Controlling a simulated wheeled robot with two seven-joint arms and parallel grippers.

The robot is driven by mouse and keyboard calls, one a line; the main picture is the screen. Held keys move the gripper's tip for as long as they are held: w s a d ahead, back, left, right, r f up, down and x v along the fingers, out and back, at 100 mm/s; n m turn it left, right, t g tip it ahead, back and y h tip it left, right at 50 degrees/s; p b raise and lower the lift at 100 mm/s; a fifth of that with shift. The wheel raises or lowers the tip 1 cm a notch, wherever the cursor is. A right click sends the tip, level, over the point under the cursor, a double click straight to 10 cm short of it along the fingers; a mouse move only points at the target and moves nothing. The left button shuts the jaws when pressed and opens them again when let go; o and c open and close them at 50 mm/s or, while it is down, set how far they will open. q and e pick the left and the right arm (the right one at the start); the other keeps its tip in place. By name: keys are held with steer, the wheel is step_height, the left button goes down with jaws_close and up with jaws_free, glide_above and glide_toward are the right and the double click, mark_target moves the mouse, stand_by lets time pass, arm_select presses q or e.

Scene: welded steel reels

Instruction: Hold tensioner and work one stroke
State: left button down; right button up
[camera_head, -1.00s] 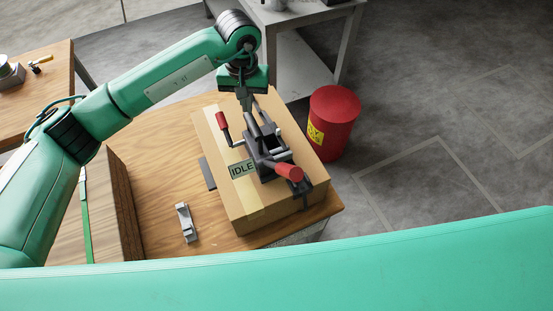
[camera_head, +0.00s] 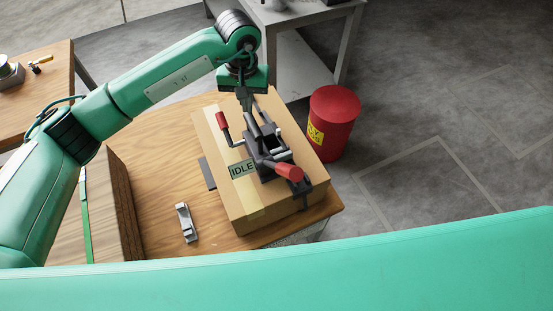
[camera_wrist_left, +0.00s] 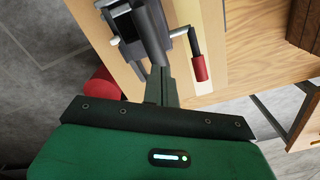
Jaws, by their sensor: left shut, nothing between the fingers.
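The tensioner (camera_head: 266,151) is a dark metal tool with a red-gripped crank (camera_head: 222,121) on its left and a thick red handle (camera_head: 289,172) toward the front. It sits on top of a cardboard box (camera_head: 237,209), beside a label reading IDLE (camera_head: 242,169). My left gripper (camera_head: 247,106) points down at the tensioner's far end, shut with nothing between its fingers. In the left wrist view the shut fingers (camera_wrist_left: 160,88) reach toward the tensioner's dark body (camera_wrist_left: 150,32); I cannot tell whether they touch it. My right gripper is not in view.
The box stands on a wooden table (camera_head: 160,190) with a small metal clip-like part (camera_head: 186,222) left of it. A red bin (camera_head: 335,118) stands on the floor behind right. A strapped wooden block (camera_head: 110,205) is at left. A grey table (camera_head: 300,65) is behind.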

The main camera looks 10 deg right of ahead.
arm_select(q)
steer(key=shift+f, duration=0.9)
stand_by(0.5)
